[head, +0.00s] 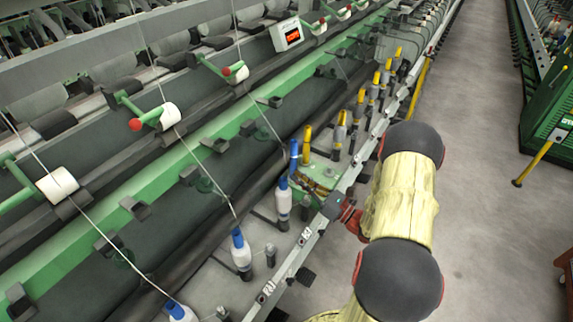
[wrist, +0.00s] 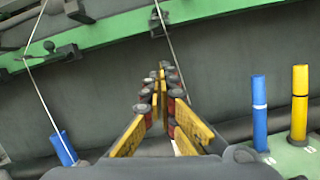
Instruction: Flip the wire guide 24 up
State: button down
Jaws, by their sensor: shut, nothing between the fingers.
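Small black wire guides sit along the green rail, such as one in the head view (head: 216,146) and one in the wrist view (wrist: 62,52). No number is readable, so I cannot tell which is guide 24. Another dark guide (wrist: 158,24) stands in the wrist view beside a white thread, just above my fingertips. My gripper (wrist: 162,78) has yellow and black fingers brought together at the tips, with nothing held. It points at the dark panel below the green rail. In the head view my gripper (head: 316,190) is low, by the bobbin row, partly hidden by my wrist.
A blue tube (wrist: 260,112) and a yellow tube (wrist: 299,104) stand right of my gripper. A blue-topped bobbin (head: 283,200) is close to it in the head view. White threads run down from rollers (head: 170,115). The aisle floor (head: 480,180) on the right is clear.

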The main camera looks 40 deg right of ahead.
jog(key=w+a+r+b, duration=0.2)
jog(key=w+r, duration=0.4)
jog(key=w, duration=0.3)
jog(key=shift+a, duration=0.25)
jog(key=shift+d+r, duration=0.1)
jog(key=shift+r, duration=0.1)
jog(key=shift+s+r+g+p, duration=0.15)
jog(key=shift+r+g+p, duration=0.2)
jog(key=shift+p, duration=0.55)
